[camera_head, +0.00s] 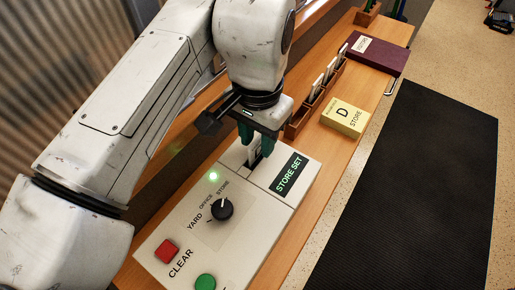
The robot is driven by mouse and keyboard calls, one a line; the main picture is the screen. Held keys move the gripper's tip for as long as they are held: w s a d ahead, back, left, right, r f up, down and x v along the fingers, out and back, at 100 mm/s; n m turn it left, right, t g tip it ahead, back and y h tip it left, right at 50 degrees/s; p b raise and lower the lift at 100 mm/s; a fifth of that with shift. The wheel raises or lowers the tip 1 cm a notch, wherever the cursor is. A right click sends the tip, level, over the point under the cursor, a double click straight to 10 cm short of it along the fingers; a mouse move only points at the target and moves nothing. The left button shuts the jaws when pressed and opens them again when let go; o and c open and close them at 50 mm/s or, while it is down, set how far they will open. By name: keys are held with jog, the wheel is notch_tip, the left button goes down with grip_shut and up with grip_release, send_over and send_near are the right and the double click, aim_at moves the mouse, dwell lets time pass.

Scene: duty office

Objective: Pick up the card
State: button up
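A pale card (253,153) stands in a dark slot at the back of the white control panel (270,222). My gripper (257,141) points down over this slot. Its two green fingers are on either side of the card's upper part, with the card showing between them. I cannot tell whether both fingers touch it. The card's lower part is hidden in the slot. The panel's display (289,174) reads STORE SET, a green lamp (213,176) is lit, and the black knob (222,209) points towards STORE.
A wooden rack (298,124) with several upright cards stands behind the panel. A yellow box (346,117) marked D STORE and a maroon box (378,54) lie on the wooden counter (303,213). A red CLEAR button (167,250) and a green button (205,282) are in front.

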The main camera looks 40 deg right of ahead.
jog(key=shift+f, duration=0.15)
grip_shut()
dwell(0.6)
jog(key=shift+r, duration=0.45)
notch_tip(320, 180, up, 2)
jog(key=shift+r, duration=0.1)
jog(key=s+d+r, duration=0.8)
jog(key=s+r, duration=0.2)
jog(key=s, duration=0.1)
jog(key=shift+s, duration=0.2)
